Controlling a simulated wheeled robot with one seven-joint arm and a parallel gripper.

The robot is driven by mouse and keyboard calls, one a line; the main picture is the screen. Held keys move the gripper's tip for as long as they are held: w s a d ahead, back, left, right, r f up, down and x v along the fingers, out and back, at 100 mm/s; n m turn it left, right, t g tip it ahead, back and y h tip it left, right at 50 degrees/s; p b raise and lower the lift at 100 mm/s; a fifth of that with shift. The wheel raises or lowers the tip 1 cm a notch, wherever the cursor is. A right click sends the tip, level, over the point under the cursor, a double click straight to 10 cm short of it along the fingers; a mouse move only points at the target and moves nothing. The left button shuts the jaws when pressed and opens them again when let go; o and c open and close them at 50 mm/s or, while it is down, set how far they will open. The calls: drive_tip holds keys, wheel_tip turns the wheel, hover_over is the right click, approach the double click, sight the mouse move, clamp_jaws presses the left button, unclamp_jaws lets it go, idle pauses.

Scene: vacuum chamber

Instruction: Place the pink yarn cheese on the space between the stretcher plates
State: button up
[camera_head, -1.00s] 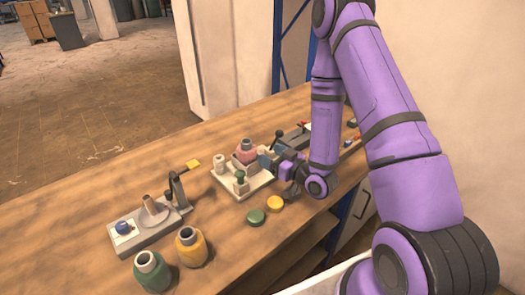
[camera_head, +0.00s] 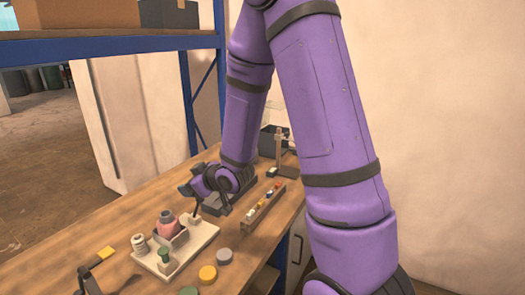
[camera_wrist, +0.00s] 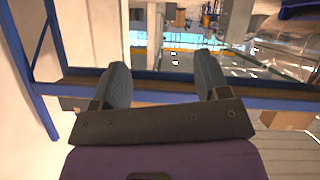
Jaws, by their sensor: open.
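The pink yarn cheese (camera_head: 166,222) stands upright on the white tray base (camera_head: 206,232). Its lower part is hidden by a grey plate (camera_head: 176,240), and it appears to sit between the grey plates. I cannot see how deep it sits. My gripper (camera_head: 185,189) is behind and to the right of the cheese, raised and apart from it. In the wrist view my gripper (camera_wrist: 161,70) is open, with nothing between its two fingers. The cheese does not show in the wrist view.
On the tray are a white spool (camera_head: 139,244) and a green peg-like piece (camera_head: 164,256). Yellow (camera_head: 208,273) and grey (camera_head: 224,256) discs lie in front. A rack of small coloured pieces (camera_head: 264,205) is at right.

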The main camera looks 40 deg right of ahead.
drive_tip(key=s+d+r+m+g+h, duration=0.25)
drive_tip(key=s+r, duration=0.25)
drive_tip(key=r, duration=0.4)
drive_tip(key=s+a+r+m+g, duration=0.1)
drive_tip(key=s+r, duration=0.4)
drive_tip(key=s, duration=0.7)
drive_tip(key=s+a+r+m+g, duration=0.2)
drive_tip(key=s+r, duration=0.4)
drive_tip(key=s, duration=0.7)
drive_tip(key=shift+r+g, duration=0.15)
drive_tip(key=shift+g, duration=0.7)
